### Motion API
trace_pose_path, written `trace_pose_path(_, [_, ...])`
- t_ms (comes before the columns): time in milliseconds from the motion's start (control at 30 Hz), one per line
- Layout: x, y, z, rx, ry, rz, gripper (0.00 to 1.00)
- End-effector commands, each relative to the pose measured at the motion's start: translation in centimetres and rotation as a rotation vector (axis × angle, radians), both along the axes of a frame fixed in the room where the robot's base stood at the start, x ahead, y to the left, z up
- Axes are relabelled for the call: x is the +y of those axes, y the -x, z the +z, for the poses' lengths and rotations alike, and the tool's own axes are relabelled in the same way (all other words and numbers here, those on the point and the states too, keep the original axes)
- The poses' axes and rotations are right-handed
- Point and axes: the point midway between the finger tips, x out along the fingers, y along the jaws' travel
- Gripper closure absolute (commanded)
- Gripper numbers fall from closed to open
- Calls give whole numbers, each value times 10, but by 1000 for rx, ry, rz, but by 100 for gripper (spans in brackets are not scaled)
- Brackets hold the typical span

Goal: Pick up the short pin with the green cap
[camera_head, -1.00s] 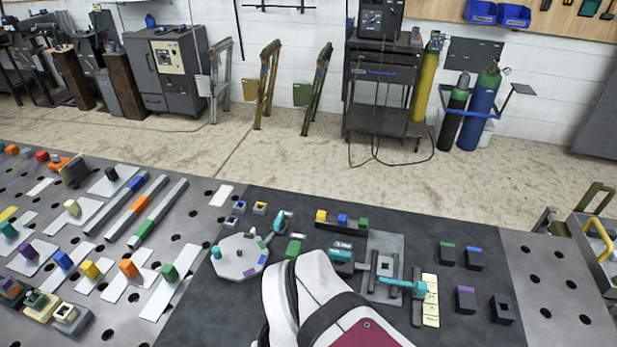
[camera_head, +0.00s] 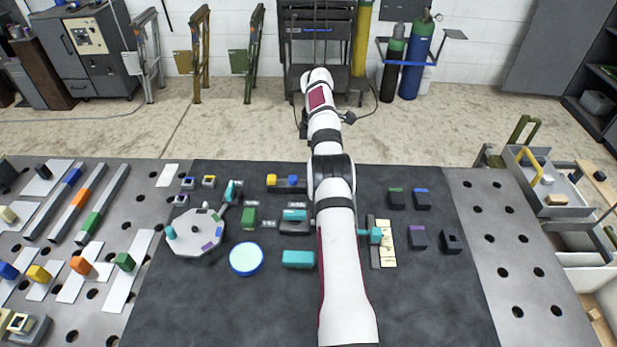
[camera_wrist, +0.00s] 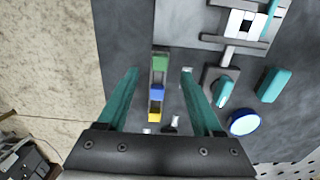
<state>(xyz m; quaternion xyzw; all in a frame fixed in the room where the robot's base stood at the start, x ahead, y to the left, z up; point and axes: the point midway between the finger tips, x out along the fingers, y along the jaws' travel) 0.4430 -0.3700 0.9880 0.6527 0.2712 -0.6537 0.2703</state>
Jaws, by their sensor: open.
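A green cap (camera_wrist: 160,62) shows in the wrist view at the far end of a short row, with a blue cap (camera_wrist: 157,96) and a yellow cap (camera_wrist: 154,113) nearer to me. Pin lengths cannot be judged from above. My gripper (camera_wrist: 160,72) is open and empty. Its two teal fingers stand either side of the row, with the green cap between the tips in the picture; height above it is unclear. In the head view the yellow cap (camera_head: 271,180) and blue cap (camera_head: 293,181) show left of my arm, which hides the green cap and my gripper.
A cream strip (camera_head: 388,243) and several dark blocks, including a purple-topped one (camera_head: 418,238), stand right. The mat's front area is clear.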

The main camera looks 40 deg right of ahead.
Motion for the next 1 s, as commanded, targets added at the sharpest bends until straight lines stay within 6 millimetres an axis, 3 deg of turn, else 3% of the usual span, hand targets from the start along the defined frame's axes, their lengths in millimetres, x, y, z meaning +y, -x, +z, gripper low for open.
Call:
trace_pose_path(267, [2,0,-52,1,-1,0,32])
trace_pose_path(533, [2,-1,-59,-2,1,-1,32])
trace_pose_path(900, [2,-1,-58,-2,1,-1,99])
trace_pose_path(1000, [2,-1,-58,-2,1,-1,100])
